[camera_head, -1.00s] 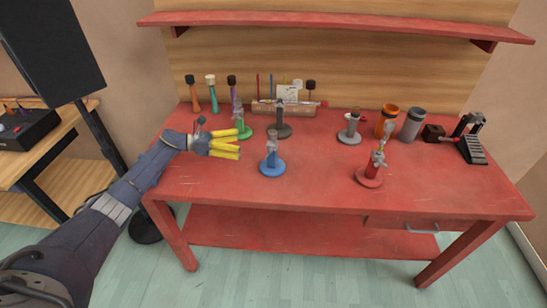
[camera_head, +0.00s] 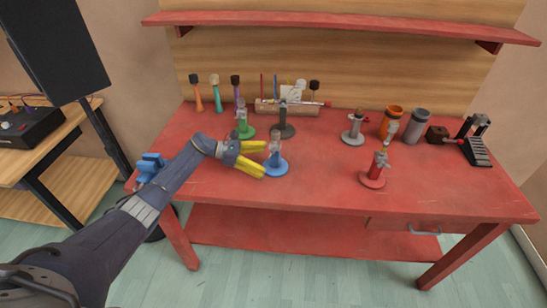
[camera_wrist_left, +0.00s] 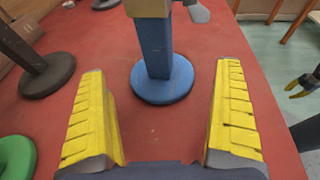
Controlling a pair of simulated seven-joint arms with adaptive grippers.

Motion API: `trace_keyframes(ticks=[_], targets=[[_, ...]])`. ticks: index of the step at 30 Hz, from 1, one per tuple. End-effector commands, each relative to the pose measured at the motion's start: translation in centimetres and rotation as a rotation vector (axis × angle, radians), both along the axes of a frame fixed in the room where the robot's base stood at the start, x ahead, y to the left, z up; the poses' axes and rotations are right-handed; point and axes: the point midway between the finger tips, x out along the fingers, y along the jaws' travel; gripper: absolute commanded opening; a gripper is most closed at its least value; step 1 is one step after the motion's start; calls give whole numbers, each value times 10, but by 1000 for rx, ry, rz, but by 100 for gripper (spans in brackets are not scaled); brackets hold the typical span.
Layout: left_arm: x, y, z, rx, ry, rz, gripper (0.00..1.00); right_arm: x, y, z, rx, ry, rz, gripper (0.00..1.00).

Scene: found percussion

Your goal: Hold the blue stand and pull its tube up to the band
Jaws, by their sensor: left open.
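The blue stand (camera_head: 274,169) is upright on the red table, with a round base, a blue column and a greyish clear tube (camera_head: 275,138) at its top. In the left wrist view its base (camera_wrist_left: 163,88) shows between my fingers and beyond them, with a tan collar (camera_wrist_left: 147,7) at the top edge. I cannot make out a band on the tube. My left gripper (camera_head: 264,158) is open, fingers pointing at the column from the left, close to it and empty. My right gripper (camera_wrist_left: 298,86) shows small at the right edge of the left wrist view; its jaw state is unclear.
A green stand (camera_head: 245,132) and a dark stand (camera_head: 286,130) are behind the blue one. A red stand (camera_head: 373,178) and a grey stand (camera_head: 352,138) are to the right. A blue fixture (camera_head: 150,167) sits at the table's left edge. The table's front middle is clear.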

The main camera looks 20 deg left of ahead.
Motion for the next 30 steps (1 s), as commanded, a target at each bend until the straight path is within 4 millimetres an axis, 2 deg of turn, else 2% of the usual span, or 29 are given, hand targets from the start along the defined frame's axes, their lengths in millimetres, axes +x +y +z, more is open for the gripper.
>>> trace_keyframes(ticks=[10, 26, 30], targets=[[8, -28, -9, 1, 1, -1, 100, 0, 0, 0, 0, 0, 0, 28], [11, -34, -11, 0, 0, 0, 100, 0, 0, 0, 0, 0, 0, 28], [11, -34, -11, 0, 0, 0, 86, 0, 0, 0, 0, 0, 0, 28]])
